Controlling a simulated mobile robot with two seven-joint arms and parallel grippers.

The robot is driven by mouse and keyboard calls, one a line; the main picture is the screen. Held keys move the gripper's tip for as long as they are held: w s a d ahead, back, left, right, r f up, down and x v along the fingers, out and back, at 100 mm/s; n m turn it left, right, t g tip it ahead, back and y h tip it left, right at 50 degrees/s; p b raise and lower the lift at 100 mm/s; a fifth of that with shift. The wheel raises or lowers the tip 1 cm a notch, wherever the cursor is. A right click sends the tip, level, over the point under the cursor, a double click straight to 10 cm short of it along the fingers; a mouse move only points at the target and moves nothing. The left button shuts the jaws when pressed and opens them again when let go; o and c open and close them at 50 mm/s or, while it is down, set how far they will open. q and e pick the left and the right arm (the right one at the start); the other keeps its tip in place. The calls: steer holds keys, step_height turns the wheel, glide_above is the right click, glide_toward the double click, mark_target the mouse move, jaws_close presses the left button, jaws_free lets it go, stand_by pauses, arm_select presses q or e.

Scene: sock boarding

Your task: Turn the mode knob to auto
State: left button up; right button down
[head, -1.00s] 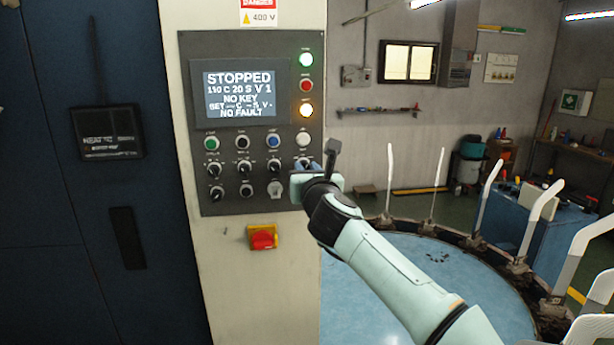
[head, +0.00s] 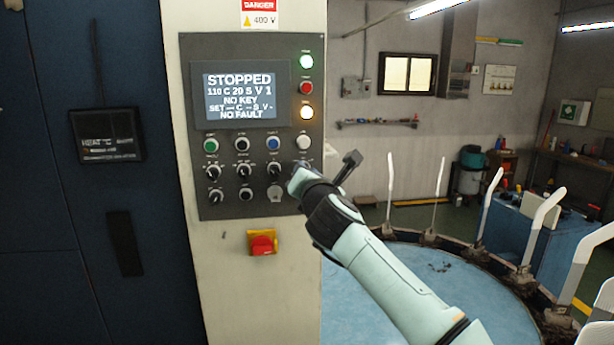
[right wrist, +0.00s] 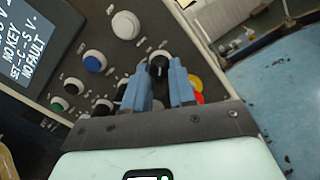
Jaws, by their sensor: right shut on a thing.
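The grey control panel (head: 235,205) carries rows of buttons and black selector knobs under a screen. My right gripper (head: 294,180) is at the right end of the upper knob row and covers the knob there. In the right wrist view, the blue fingers of my right gripper (right wrist: 160,76) are shut on a black knob (right wrist: 158,64) with a pale pointer mark. The knob's label and setting cannot be read, so I cannot tell from lettering that it is the mode knob. My left gripper is not in view.
The screen (head: 240,95) reads STOPPED, NO KEY and NO FAULT. Other knobs (head: 274,169) sit close on the left. A red and yellow switch (head: 262,243) is below the panel. A blue round table (head: 350,290) with upright white forms stands to the right.

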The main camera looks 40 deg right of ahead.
steer(key=shift+r, duration=0.1)
steer(key=c, duration=0.9)
jaws_free()
steer(key=shift+c, duration=0.2)
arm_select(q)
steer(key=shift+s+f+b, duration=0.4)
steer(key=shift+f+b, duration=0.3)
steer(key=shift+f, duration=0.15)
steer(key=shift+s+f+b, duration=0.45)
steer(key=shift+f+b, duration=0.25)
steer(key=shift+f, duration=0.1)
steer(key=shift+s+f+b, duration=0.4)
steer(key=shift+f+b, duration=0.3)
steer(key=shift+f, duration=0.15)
arm_select(e)
steer(key=v, duration=1.3)
steer(key=shift+s, duration=0.2)
